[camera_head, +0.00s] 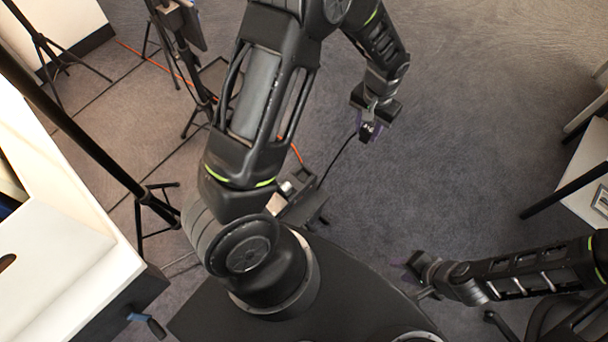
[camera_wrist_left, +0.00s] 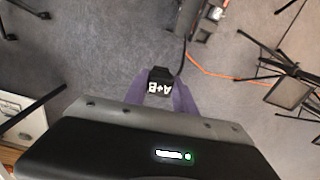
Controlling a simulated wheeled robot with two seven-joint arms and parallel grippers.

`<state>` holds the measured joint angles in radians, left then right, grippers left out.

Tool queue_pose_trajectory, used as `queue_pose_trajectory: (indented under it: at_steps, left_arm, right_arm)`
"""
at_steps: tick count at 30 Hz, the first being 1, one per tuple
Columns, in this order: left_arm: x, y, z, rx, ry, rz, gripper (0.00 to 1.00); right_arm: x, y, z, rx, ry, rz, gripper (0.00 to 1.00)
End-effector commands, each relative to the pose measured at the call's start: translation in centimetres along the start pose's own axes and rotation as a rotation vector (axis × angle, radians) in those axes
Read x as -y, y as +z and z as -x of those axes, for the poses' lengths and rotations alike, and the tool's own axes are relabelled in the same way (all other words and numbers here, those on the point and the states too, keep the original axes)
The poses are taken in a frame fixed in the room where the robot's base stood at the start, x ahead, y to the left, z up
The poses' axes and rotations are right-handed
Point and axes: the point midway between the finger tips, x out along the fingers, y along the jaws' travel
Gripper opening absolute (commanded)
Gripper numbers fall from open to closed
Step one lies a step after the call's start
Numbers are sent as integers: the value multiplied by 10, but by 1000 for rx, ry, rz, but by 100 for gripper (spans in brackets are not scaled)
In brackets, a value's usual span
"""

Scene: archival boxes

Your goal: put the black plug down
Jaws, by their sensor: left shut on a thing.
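The black plug (camera_head: 367,130) is held in the jaws of my left gripper (camera_head: 371,128), above the grey carpet. In the left wrist view the plug (camera_wrist_left: 160,81), with white "A+B" lettering, sits between the purple fingertips of my left gripper (camera_wrist_left: 160,90), which is shut on it. A black cable (camera_head: 338,160) runs from the plug down and left in the head view, and its far end is not clear. My right gripper (camera_head: 405,264) is at the lower right in the head view, apart from the plug, and its jaw opening is too small to tell.
A white cabinet (camera_head: 60,255) stands at the left. A white table (camera_head: 585,170) is at the right edge. Open carpet (camera_head: 470,120) lies in the middle and right.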

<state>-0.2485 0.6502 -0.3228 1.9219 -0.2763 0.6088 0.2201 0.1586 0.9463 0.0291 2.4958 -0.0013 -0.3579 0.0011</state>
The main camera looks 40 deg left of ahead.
Motion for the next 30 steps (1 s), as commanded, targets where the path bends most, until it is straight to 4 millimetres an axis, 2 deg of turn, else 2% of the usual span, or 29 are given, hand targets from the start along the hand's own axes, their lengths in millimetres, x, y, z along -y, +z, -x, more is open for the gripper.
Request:
queue_pose_trajectory:
  at_steps: [5, 8, 14, 18, 24, 30]
  left_arm:
    - [8, 2, -15, 0, 0, 69, 0]
    - [20, 6, -32, 1, 1, 164, 0]
    - [55, 18, -83, 1, 3, 484, 0]
    - [84, 31, -123, 1, 4, 765, 0]
    - [121, 53, -174, 1, 2, 1148, 0]
    - [143, 68, -200, -1, 1, 1401, 0]
  right_arm:
    - [-6, 0, -15, 0, 0, 0, 36]
    - [-12, 0, -32, -1, 0, 0, 36]
    - [-32, 0, -82, -1, 0, -1, 36]
    - [-48, 0, -123, -1, 1, -1, 36]
    - [-68, 1, -173, -1, 1, -2, 36]
    - [-79, 1, -201, -1, 1, -2, 36]
